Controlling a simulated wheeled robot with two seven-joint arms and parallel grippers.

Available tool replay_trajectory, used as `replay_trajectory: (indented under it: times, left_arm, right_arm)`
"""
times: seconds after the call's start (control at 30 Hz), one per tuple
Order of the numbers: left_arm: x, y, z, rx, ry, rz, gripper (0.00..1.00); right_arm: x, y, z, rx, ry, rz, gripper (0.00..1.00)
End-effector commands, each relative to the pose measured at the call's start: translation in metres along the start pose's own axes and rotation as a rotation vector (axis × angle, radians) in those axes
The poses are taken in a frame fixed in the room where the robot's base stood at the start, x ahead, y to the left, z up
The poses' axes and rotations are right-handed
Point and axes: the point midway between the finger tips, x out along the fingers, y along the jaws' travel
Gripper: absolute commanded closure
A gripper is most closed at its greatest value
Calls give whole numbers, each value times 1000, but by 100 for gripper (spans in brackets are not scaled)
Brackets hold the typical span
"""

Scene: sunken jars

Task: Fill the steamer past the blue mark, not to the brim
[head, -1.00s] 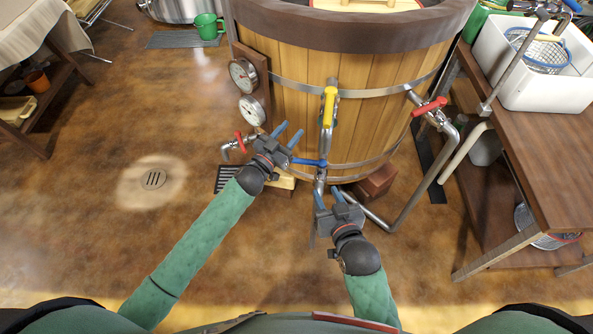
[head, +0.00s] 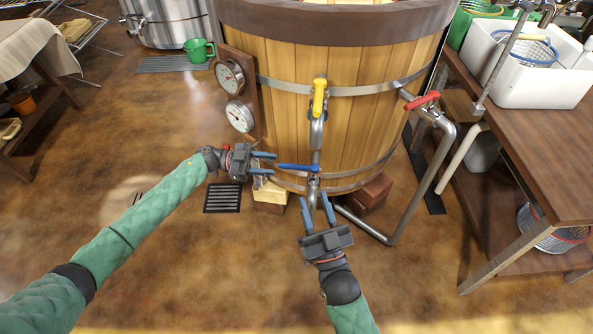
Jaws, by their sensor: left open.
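The steamer (head: 285,75) is a large wooden barrel with metal hoops at top centre; its water level and any blue mark cannot be made out. On its front, a vertical pipe carries a yellow lever (head: 319,97) above and a blue lever (head: 298,168) below. A red lever (head: 422,100) sits on the pipe at the right. My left gripper (head: 268,163) is open, its fingers pointing right, just left of the blue lever. My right gripper (head: 318,208) is open and empty, fingers pointing up, below the blue lever.
Two gauges (head: 230,76) hang on the barrel's left side. A floor drain grate (head: 222,198) lies beneath my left gripper. A bent pipe (head: 412,200) runs down on the right. A wooden bench (head: 540,150) with a white sink stands at right.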

Motion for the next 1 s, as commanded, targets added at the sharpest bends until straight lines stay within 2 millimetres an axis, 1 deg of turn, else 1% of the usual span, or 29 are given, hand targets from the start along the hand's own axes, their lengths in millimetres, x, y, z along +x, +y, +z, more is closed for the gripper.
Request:
replay_trajectory:
  times: [0.07,0.13,0.4,0.6,0.77,1.0]
  left_arm:
    - [2,0,1,-1,-3,7,59]
    - [9,0,1,-1,-2,7,59]
    - [48,1,0,0,1,6,59]
    - [70,1,0,-1,1,5,59]
    - [76,1,0,-1,-1,4,59]
    - [77,1,0,-1,-2,4,59]
  right_arm:
    - [1,-1,-2,0,11,-1,64]
    - [2,-1,-6,-1,23,-1,64]
    - [7,-2,-28,-7,97,-6,64]
    - [10,-3,-43,-10,148,-9,64]
    - [11,-3,-48,-11,165,-10,64]
    - [10,-3,-49,-11,168,-11,64]
